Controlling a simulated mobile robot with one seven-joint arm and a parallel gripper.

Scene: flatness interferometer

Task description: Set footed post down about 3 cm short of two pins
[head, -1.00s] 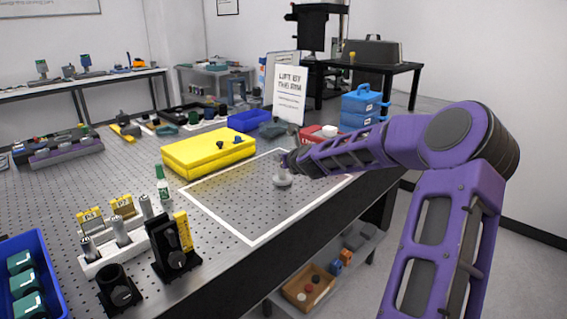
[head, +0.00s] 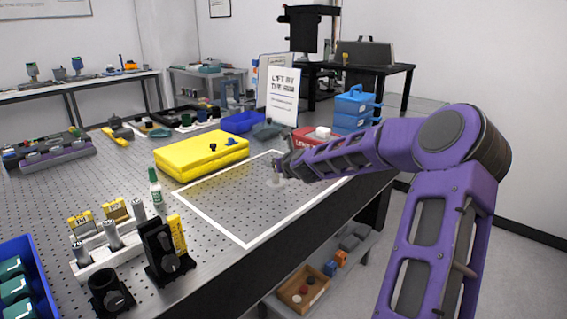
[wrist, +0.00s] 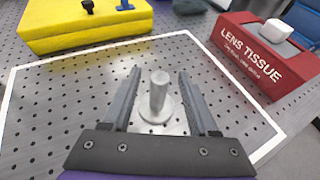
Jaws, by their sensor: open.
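The footed post (wrist: 159,92) is a silver cylinder on a round foot, standing upright on the perforated table inside a white outlined rectangle. It also shows, partly hidden by my gripper, in the head view (head: 278,181). My gripper (wrist: 158,75) is open, with one finger on each side of the post and a visible gap on both sides. In the head view my gripper (head: 279,169) is low over the post.
The yellow block (head: 203,157) borders the outlined area at the back left. A red lens tissue box (wrist: 262,55) stands at the right. The outlined rectangle is otherwise clear.

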